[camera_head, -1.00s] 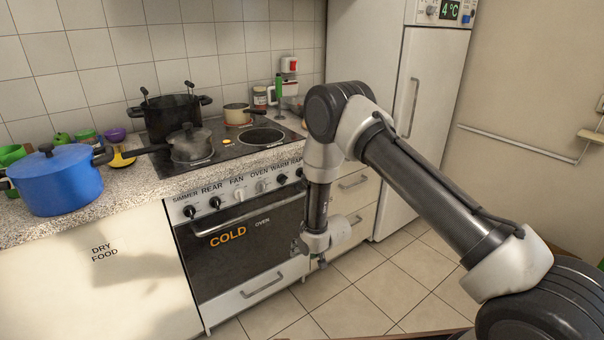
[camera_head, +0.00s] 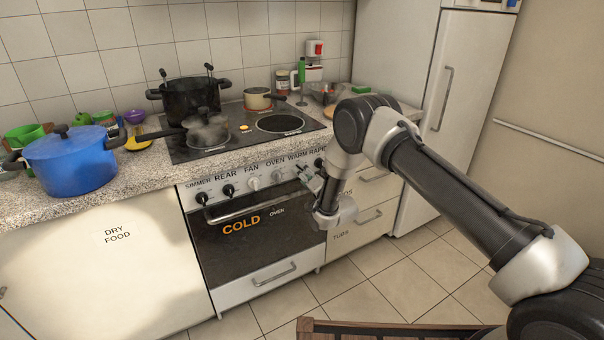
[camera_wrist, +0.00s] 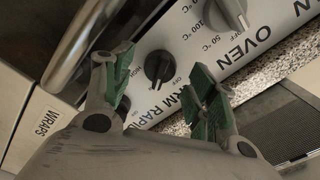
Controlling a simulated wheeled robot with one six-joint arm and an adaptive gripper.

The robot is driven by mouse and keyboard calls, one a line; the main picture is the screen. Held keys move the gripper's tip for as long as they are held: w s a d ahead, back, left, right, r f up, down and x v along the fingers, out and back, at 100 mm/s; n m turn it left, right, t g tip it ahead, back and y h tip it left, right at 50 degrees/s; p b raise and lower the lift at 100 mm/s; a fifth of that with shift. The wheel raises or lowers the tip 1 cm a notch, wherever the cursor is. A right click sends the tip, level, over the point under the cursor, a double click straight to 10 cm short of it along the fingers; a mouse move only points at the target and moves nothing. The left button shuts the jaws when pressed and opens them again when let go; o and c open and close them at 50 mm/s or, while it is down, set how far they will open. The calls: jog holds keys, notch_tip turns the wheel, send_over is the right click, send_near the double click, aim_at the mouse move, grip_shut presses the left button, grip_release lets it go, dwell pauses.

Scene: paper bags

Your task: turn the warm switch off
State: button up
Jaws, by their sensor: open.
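The warm switch is a round black knob (camera_wrist: 158,67) on the stove's pale panel in the wrist view, beside the partly covered WARM label. My gripper (camera_wrist: 164,80) is open, with one green-padded finger on each side of the knob in the picture. I cannot tell whether they touch it.
The silver oven knob (camera_wrist: 226,12) is near the warm knob. The rapid knob (camera_head: 319,163) is right of it in the head view. The oven handle (camera_head: 245,207) juts out below the panel. A wooden edge (camera_head: 390,328) is at the bottom. Pots stand on the hob.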

jog(key=shift+x, duration=0.95)
jog(key=c, duration=1.1)
jog(key=shift+o, duration=0.2)
jog(key=shift+n, duration=0.3)
jog(key=n, duration=1.1)
jog(key=shift+f, duration=0.1)
jog(key=shift+n, duration=0.3)
jog(key=o, duration=1.1)
jog(key=shift+c, duration=0.2)
